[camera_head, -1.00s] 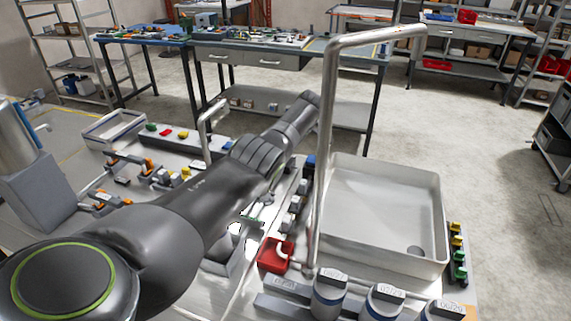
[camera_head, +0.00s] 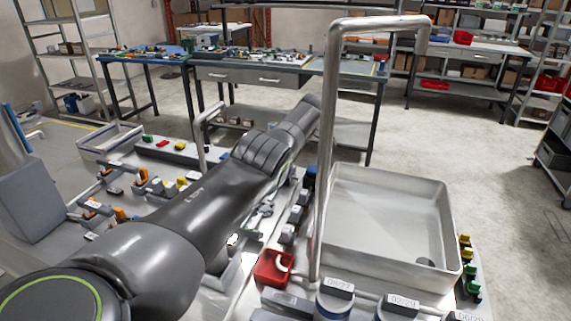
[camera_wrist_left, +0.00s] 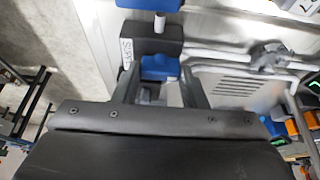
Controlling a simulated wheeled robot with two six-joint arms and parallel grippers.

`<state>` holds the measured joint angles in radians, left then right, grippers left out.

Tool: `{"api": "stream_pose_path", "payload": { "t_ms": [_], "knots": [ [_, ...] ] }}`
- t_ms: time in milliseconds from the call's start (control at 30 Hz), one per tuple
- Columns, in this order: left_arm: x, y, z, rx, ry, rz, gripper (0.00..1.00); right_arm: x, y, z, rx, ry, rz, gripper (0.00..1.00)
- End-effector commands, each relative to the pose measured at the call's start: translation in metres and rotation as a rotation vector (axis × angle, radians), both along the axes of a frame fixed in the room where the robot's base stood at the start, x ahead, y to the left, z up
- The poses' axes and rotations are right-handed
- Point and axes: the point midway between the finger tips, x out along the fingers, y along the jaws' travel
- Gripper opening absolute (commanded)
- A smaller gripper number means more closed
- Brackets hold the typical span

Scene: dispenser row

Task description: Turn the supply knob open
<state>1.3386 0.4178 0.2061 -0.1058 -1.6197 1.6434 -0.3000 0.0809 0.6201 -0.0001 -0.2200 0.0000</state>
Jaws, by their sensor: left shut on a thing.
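The supply knob (camera_wrist_left: 160,67) is blue and sits on a dark block (camera_wrist_left: 155,36) with a partly readable label beginning "SUPP". In the left wrist view, my left gripper (camera_wrist_left: 159,76) has one finger on each side of the knob and is shut on it. In the head view, my left arm reaches across from the left and hides its gripper. My right gripper is in neither view.
A metal sink basin (camera_head: 385,220) stands right of a tall bent pipe (camera_head: 327,140). A red bin (camera_head: 267,268) and labelled dispensers (camera_head: 335,300) are at the front. Small levers and coloured buttons (camera_head: 163,143) line the left. Another blue part (camera_wrist_left: 150,4) shows above the knob.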

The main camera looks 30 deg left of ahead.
Motion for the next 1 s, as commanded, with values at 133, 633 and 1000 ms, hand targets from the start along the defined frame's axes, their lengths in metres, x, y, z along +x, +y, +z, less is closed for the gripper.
{"api": "stream_pose_path", "payload": {
  "t_ms": [133, 633, 1000],
  "knots": [
    [-0.001, 0.0, -0.001, -0.001, 0.003, 0.003, 0.15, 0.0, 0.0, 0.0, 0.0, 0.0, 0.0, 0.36],
    [0.0, -0.001, 0.003, 0.0, 0.0, 0.0, 0.6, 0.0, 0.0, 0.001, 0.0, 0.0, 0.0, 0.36],
    [0.007, -0.026, 0.064, 0.0, -0.002, -0.001, 0.6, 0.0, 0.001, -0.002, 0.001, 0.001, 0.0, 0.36]
  ]
}}
